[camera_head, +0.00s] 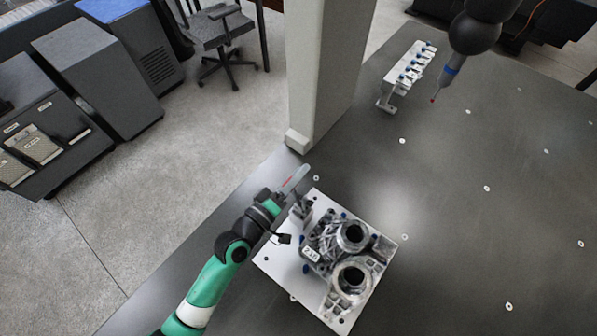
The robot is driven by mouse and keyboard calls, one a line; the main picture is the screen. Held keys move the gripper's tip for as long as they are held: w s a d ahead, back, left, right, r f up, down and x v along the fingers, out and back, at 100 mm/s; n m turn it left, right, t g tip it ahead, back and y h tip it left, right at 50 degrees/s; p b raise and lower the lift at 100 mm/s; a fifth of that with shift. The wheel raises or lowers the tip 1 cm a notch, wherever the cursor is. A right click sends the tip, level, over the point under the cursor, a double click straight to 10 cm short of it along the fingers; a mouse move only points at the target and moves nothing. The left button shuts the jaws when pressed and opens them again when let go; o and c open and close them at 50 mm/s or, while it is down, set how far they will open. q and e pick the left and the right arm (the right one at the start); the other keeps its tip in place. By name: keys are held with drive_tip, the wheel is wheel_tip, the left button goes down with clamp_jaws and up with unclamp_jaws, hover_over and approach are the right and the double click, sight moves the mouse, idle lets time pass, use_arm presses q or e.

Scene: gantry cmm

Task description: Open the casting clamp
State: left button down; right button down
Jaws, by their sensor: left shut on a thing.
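The metal casting (352,279) with two round bores sits on a light fixture plate (275,262) at the lower middle. The casting clamp (303,211) stands at the plate's upper left corner. My left gripper (281,197) comes in from the lower left and is shut on this handle. The fingertips are small and partly hidden, so the exact grip is unclear. My right gripper is not in view.
A measuring probe (450,72) with a red tip hangs over the table at the upper right. A rack (410,66) with blue-marked parts stands at the back. A pale column (330,70) rises behind the clamp. The dark table (460,240) is clear on the right.

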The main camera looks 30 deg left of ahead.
use_arm(q)
drive_tip(key=shift+d+r, duration=0.1)
drive_tip(key=c, duration=0.8)
unclamp_jaws()
drive_tip(key=shift+o, duration=1.1)
drive_tip(key=shift+d, duration=0.15)
drive_tip(key=s+a+b, duration=0.1)
drive_tip(key=s, duration=1)
drive_tip(key=shift+s+a+b, duration=0.2)
drive_tip(key=shift+s+b, duration=0.1)
